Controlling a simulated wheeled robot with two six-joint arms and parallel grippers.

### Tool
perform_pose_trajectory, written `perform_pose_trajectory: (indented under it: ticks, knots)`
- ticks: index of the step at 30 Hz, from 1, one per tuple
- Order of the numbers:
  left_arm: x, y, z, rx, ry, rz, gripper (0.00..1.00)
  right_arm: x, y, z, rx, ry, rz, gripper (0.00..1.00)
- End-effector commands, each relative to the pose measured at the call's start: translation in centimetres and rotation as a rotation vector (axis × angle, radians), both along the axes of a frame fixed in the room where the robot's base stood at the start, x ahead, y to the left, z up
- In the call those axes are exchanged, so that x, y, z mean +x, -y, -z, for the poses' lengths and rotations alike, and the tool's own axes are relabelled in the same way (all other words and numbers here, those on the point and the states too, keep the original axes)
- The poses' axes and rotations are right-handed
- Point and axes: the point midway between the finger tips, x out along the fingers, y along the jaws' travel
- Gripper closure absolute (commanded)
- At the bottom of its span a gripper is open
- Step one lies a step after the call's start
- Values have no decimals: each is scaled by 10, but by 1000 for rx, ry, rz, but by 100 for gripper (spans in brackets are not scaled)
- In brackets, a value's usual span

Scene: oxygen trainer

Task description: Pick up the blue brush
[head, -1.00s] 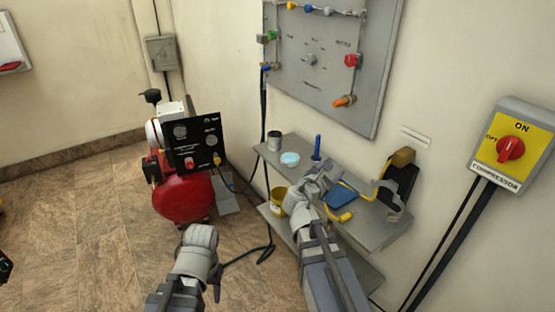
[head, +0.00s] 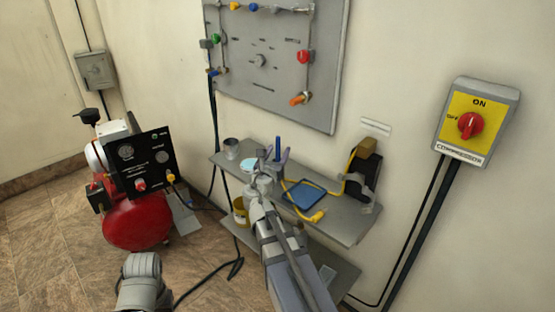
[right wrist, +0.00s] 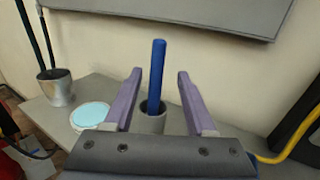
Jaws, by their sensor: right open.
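The blue brush (head: 278,147) stands upright on the grey wall shelf, behind my right gripper in the head view. In the right wrist view the blue brush (right wrist: 157,72) rises from a small grey cup (right wrist: 151,117), its lower end hidden inside. My right gripper (head: 271,157) is open over the shelf. In the right wrist view its two purple fingers (right wrist: 156,75) stand left and right of the brush, with clear gaps on both sides. The brush shows between them and is not gripped. My left arm shows at the bottom of the head view, but I cannot make out its jaws.
On the shelf (head: 336,222) are a metal cup (head: 231,148), a light-blue round lid (head: 249,165), a blue tray (head: 303,194) and a yellow hose (head: 312,217). A yellow tin (head: 241,213) sits lower. The red compressor (head: 138,222) stands left, the wall panel (head: 270,60) behind.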

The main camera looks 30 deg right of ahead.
Motion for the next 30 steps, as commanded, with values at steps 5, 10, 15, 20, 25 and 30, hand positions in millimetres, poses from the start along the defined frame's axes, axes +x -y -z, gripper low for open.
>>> perform_pose_trajectory:
  ticks: [5,10,15,20,25,30]
  knots:
    - [0,0,-1,0,0,0,50,15,10,-1,1,1,2,44]
    - [0,0,-1,0,0,0,50,35,26,-1,1,1,2,44]
    - [0,0,-1,0,0,0,50,40,33,-1,1,1,2,44]
    - [0,0,-1,0,0,0,50,39,33,-1,1,1,1,45]
    - [0,0,-1,0,0,0,50,39,33,-1,1,1,1,64]
    - [0,0,-1,0,0,0,50,39,32,-1,1,1,1,83]
